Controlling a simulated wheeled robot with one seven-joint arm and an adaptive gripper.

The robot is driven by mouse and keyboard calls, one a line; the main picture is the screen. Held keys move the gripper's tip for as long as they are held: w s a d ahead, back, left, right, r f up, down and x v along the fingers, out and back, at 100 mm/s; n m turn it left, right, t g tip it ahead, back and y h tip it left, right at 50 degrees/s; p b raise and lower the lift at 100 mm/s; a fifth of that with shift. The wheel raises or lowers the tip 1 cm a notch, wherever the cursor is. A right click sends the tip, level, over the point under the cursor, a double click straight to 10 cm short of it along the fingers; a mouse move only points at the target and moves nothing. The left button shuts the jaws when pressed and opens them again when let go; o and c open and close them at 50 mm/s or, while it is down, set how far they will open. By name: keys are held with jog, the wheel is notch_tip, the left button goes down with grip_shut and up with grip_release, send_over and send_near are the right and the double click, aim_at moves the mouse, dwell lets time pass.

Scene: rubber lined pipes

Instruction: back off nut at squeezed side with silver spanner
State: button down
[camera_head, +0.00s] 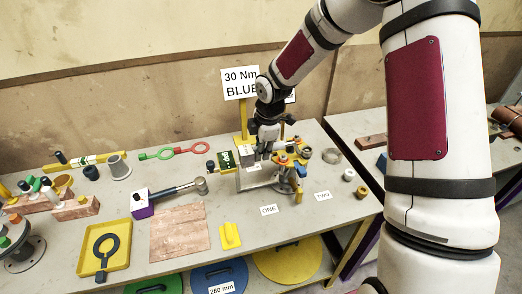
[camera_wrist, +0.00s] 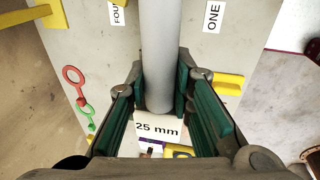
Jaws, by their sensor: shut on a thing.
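My gripper (camera_head: 265,150) points down at the clamped pipe assembly (camera_head: 263,182) in the middle of the bench. In the wrist view, my gripper's green pads (camera_wrist: 160,88) are shut on a smooth grey bar (camera_wrist: 159,50). The bar runs from the top edge of the view to between the fingers. I cannot tell whether it is the silver spanner or part of the assembly. The assembly's right end has small orange, blue and yellow parts (camera_head: 298,170). The individual nuts and the squeezed side are too small or hidden to make out.
A blue-handled tool with a metal head (camera_head: 178,190) lies left of the assembly. A yellow tray (camera_head: 118,262) holds a dark ring tool. Red and green ring tools (camera_head: 175,152) lie at the back. A sign reading "30 Nm BLUE" (camera_head: 240,83) stands behind.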

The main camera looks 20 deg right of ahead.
jog(key=shift+w+a+p+v, duration=0.1)
jog(key=shift+w+p+v, duration=0.15)
jog(key=shift+v, duration=1.3)
jog(key=shift+w+a+p+v, duration=0.1)
jog(key=shift+w+p+v, duration=0.2)
jog(key=shift+v, duration=1.25)
jog(key=shift+w+a+p+v, duration=0.1)
jog(key=shift+w+v, duration=0.25)
jog(key=shift+v, duration=1.2)
jog(key=shift+r, duration=0.2)
